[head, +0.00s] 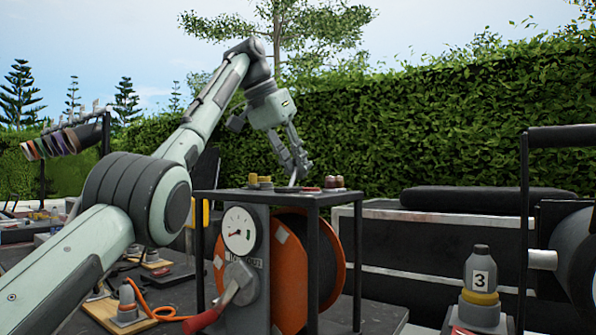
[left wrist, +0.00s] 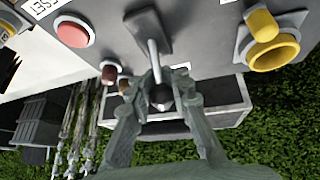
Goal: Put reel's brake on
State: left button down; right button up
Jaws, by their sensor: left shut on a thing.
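The reel (head: 335,262) is an orange drum inside a dark frame with a flat top. A short metal lever (left wrist: 153,52) with a dark ball knob (left wrist: 160,96) rises from a grey slotted plate (left wrist: 147,28) on that top. My left gripper (head: 300,165) reaches down to the lever from above. In the left wrist view, my left gripper (left wrist: 161,88) has its fingers closed around the knob end. A larger lever with a red handle (head: 204,318) sits on the frame's front, below a round gauge (head: 239,230). My right gripper is not in view.
A grey bottle-shaped piece marked 3 (head: 481,270) stands at the right, near a dark post (head: 524,220). A hedge lies behind.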

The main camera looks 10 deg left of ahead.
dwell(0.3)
pick_arm(q)
jog(key=c, duration=1.4)
grip_release()
jog(key=shift+o, duration=0.2)
jog(key=shift+w, duration=0.1)
